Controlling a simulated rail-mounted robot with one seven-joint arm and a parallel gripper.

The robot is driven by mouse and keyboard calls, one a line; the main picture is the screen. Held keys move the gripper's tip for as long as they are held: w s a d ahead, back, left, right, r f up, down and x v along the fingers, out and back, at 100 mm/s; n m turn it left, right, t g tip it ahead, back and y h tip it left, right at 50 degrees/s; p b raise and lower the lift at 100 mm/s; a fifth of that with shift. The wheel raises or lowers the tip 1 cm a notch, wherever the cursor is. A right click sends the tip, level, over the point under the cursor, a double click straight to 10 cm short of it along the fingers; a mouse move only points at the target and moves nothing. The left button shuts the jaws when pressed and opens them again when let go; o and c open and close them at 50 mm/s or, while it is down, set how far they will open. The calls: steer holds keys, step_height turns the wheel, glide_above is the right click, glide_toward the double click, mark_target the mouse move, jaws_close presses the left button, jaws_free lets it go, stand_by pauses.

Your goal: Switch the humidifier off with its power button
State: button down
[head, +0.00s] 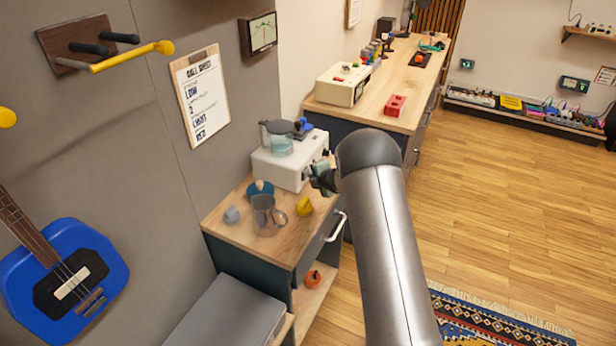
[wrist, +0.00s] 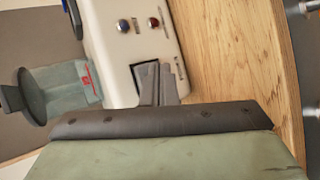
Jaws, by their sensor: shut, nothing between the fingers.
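The humidifier appears to be the white box (head: 276,170) with a translucent greenish tank (head: 281,146), standing on the wooden cabinet. In the wrist view its white front (wrist: 115,48) has a blue button (wrist: 123,26), a red button (wrist: 153,22) and a dark square panel (wrist: 139,74). I cannot tell from the frames which is the power button. My gripper (head: 324,178) is beside the right, front side of the box. In the wrist view its fingertips (wrist: 158,72) are together and empty, over the edge of the dark panel. They partly hide it; I cannot tell whether they touch.
A long bench (head: 407,88) lies behind. The floor (head: 490,200) at right is clear.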

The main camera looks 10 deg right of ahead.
steer(key=shift+s+d, duration=0.1)
steer(key=shift+d, duration=0.05)
steer(key=shift+s+d+b, duration=0.2)
steer(key=shift+s+d, duration=0.35)
steer(key=shift+d, duration=0.3)
steer(key=shift+s+d+b, duration=0.15)
steer(key=shift+s+d, duration=0.45)
steer(key=shift+d, duration=0.25)
steer(key=shift+s+d+b, duration=0.2)
steer(key=shift+s+d, duration=0.35)
steer(key=shift+d, duration=0.3)
steer(key=shift+r, duration=0.1)
steer(key=s+d+r+m+g+h, duration=0.35)
steer(key=s+r+m+h, duration=0.25)
steer(key=s+r+m, duration=0.95)
steer(key=s+a+m+g, duration=0.3)
steer(key=s+m, duration=0.1)
steer(key=s, duration=1.2)
steer(key=s+a+m+g+y, duration=0.1)
steer(key=s+a+m+g, duration=0.1)
steer(key=s, duration=1.5)
steer(key=shift+a+m+g+y, duration=0.35)
steer(key=shift+m+g, duration=0.5)
steer(key=shift+m, duration=0.3)
